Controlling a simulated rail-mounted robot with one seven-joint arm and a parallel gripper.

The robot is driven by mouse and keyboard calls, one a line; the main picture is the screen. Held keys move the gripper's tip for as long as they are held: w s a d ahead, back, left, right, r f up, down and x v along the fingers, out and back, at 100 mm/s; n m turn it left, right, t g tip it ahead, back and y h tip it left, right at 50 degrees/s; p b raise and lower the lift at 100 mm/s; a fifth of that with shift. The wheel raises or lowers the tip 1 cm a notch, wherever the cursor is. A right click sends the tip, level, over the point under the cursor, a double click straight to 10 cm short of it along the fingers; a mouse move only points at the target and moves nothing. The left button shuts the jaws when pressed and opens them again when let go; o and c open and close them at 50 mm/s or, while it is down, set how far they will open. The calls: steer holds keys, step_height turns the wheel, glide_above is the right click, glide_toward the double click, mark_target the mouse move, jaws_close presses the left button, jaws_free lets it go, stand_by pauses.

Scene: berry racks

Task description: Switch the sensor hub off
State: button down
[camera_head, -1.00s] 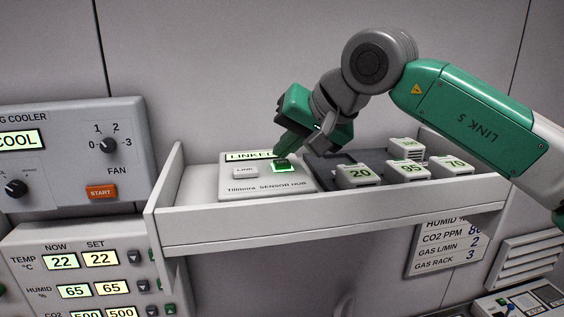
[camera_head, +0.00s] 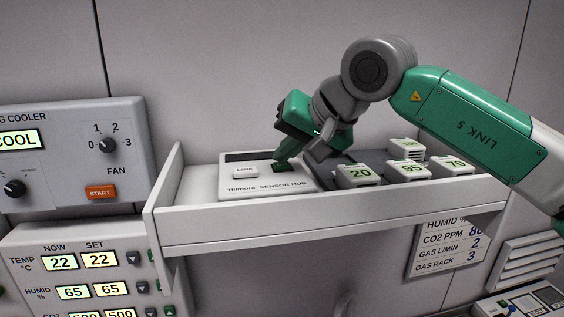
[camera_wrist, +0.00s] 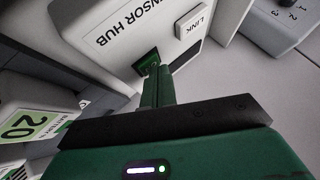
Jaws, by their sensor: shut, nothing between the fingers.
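The sensor hub (camera_head: 265,189) is a white box at the left end of the shelf; it also shows in the wrist view (camera_wrist: 135,22). Its display (camera_head: 236,157) is dark. A white LINK button (camera_head: 245,171) and a dark green, unlit button (camera_head: 280,169) are on its top. The green button shows at my fingertips in the wrist view (camera_wrist: 147,60). My gripper (camera_head: 282,160) is shut and empty, pointing down with its tips at the green button. The tips seem to touch it and partly hide it.
The shelf has a raised front lip (camera_head: 330,213) and a left side wall (camera_head: 168,190). A cooler panel (camera_head: 70,150) is further left.

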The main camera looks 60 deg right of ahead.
mark_target(287, 167)
steer(key=shift+r+p, duration=0.85)
steer(key=shift+r, duration=0.05)
step_height(287, 167, up, 5)
steer(key=p, duration=0.4)
stand_by(0.5)
